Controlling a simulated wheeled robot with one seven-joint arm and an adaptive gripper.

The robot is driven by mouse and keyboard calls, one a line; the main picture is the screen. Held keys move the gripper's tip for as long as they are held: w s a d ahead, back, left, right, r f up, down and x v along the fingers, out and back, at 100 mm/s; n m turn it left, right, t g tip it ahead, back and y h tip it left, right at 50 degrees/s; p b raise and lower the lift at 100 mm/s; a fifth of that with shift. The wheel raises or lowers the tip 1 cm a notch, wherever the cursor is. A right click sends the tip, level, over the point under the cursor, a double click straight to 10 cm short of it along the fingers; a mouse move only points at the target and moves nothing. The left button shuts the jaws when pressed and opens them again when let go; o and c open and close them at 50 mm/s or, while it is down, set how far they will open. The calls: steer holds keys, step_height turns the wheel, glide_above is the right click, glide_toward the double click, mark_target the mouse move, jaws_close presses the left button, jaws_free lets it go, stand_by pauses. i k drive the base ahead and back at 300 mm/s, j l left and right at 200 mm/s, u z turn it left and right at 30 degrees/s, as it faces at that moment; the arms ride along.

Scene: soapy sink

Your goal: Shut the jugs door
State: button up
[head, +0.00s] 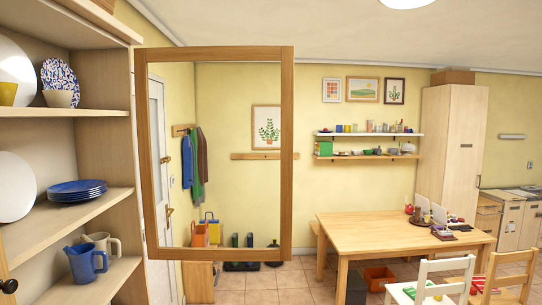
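The blue jug (86,262) and a beige jug (103,244) stand upright on the lowest visible shelf of a pale wooden cupboard at the left. A wooden-framed, glazed door (287,150) stands open just right of the cupboard, and the room shows through its pane. Its left upright is close to the cupboard's side panel; I cannot make out the hinges. The shelf front before the jugs is uncovered. My gripper is not in view, so I cannot tell its state or its distance from the door.
Blue plates (77,191) are stacked on the shelf above, with a patterned plate (60,80) and bowl higher up. A dark knob (8,286) shows at the lower left edge. A wooden table (355,229) and chairs stand at the right. Tiled floor shows beyond the door.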

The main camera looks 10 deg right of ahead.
mark_target(286, 54)
steer(key=i+l+z, duration=0.15)
steer(key=i+z, duration=0.2)
steer(key=i, duration=0.25)
steer(key=i+z, duration=0.3)
steer(key=i, duration=0.3)
steer(key=i+l, duration=0.1)
steer(key=i, duration=0.65)
steer(key=i+l+z, duration=0.15)
steer(key=i, duration=0.55)
steer(key=i+j+u, duration=0.15)
steer(key=u, duration=0.3)
steer(key=i+u, duration=0.65)
steer(key=u, duration=0.25)
steer(key=i+l+u, duration=0.2)
steer(key=u, duration=0.3)
steer(key=i+u, duration=0.15)
steer(key=u, duration=0.25)
steer(key=i+u, duration=0.2)
steer(key=u, duration=0.25)
steer(key=i+u, duration=0.15)
steer(key=u, duration=0.25)
steer(key=i+l+u, duration=0.15)
steer(key=u, duration=0.3)
steer(key=i+l+u, duration=0.1)
steer(key=u, duration=1.05)
steer(key=k+z, duration=0.3)
steer(key=k, duration=0.45)
